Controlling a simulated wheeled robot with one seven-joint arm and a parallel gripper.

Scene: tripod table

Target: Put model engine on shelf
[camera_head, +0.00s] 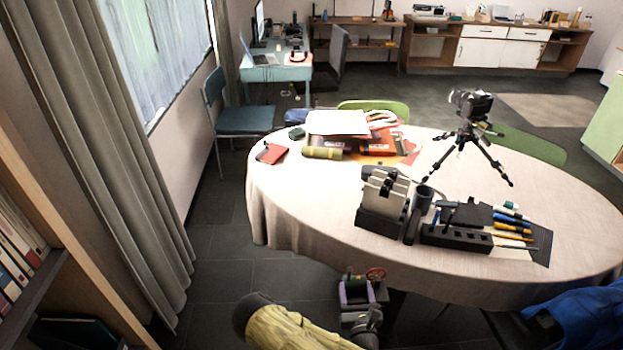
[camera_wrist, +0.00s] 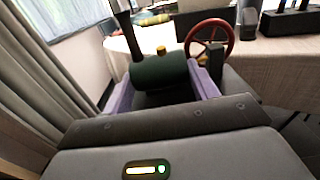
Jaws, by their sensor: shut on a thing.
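The model engine (camera_wrist: 160,80) is in the wrist view, with a dark green boiler, a black chimney, a brass-coloured cap and a red wheel at its right. It also shows small in the head view (camera_head: 356,291), in front of the table's near edge. My gripper (camera_head: 362,312) is shut on the model engine and holds it in the air, beside the table and apart from it.
The oval table (camera_head: 290,215) with a pale cloth carries a camera on a tripod (camera_head: 470,135), a desk organizer (camera_head: 455,235), books (camera_head: 325,145) and pens. A grey curtain (camera_head: 110,150) hangs at the left. Dark floor (camera_head: 215,265) is free between the curtain and the table.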

